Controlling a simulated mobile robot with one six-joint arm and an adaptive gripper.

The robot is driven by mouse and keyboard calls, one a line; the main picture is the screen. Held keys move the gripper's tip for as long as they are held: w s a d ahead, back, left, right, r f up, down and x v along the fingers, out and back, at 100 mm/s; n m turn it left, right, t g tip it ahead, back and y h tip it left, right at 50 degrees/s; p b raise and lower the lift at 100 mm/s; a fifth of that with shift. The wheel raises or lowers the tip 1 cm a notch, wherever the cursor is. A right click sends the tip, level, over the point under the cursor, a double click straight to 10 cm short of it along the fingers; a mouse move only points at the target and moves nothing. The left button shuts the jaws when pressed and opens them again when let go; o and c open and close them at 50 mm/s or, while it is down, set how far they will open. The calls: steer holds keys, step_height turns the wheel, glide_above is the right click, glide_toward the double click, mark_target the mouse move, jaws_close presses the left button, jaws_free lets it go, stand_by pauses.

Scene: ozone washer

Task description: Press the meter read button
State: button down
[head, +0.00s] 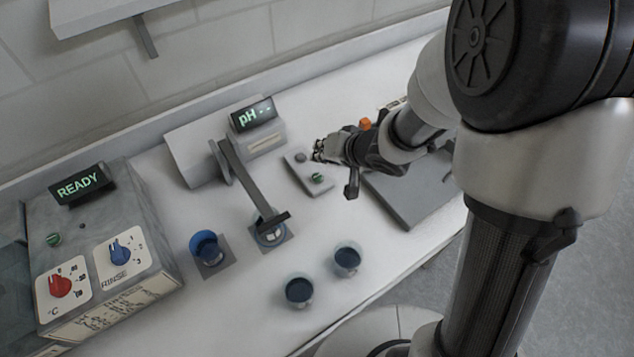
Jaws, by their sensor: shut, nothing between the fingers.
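The pH meter (265,143) stands against the wall at the back of the bench, its display (253,114) reading "pH --". In front of it lies a small flat plate (303,179) with a green button (317,178) and a grey round button (300,157). No label is readable, so I cannot tell which is the read button. My gripper (318,150) is shut and empty, its fingertips just right of the grey button and beyond the green one. I cannot tell whether it touches the plate.
A probe arm (245,178) reaches from the meter over a cup (269,228). A blue cup (206,248) and two dark-filled cups (299,291) (347,259) stand nearby. The washer panel (105,215) reading "READY" is at left. A grey slab (405,200) lies under my arm.

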mark_target(321, 175)
step_height(321, 175, down, 4)
steer(key=b, duration=0.2)
steer(key=shift+r+b, duration=0.2)
steer(key=shift+b, duration=0.1)
steer(key=shift+f, duration=0.4)
stand_by(0.7)
steer(key=shift+f, duration=0.4)
steer(key=shift+f+b, duration=0.45)
stand_by(0.6)
steer(key=shift+r, duration=0.1)
steer(key=shift+r+p, duration=0.8)
steer(key=shift+p, duration=0.4)
